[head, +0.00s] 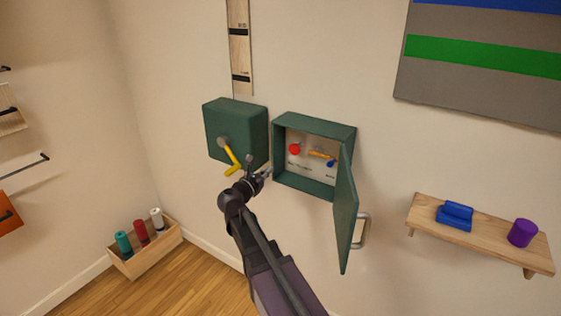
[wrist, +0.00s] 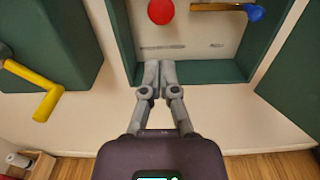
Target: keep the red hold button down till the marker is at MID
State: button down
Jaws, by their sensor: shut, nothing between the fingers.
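The red hold button (head: 294,149) is a round red knob on the back panel inside an open green wall box (head: 314,122). It also shows at the top edge of the wrist view (wrist: 161,11). My gripper (head: 266,173) is shut and empty at the box's lower left edge. In the wrist view the closed fingertips (wrist: 160,66) lie below the button in the picture, apart from it. A wooden strip (head: 239,60) with dark bands is on the wall above; its lettering is too small to read, and I cannot tell which band is the marker.
The box door (head: 345,215) hangs open on the right. Beside the button is an orange-and-blue lever (head: 322,155). A green box with a yellow crank (head: 232,158) is to the left. A wooden shelf (head: 480,233) is at right, a wooden crate (head: 150,257) at lower left.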

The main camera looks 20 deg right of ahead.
aim_at(293, 150)
jog(key=x, duration=1.3)
jog(key=shift+w+d, duration=0.25)
jog(key=shift+d, duration=0.05)
jog(key=shift+x, duration=0.85)
jog(key=shift+d, duration=0.1)
dwell(5.4)
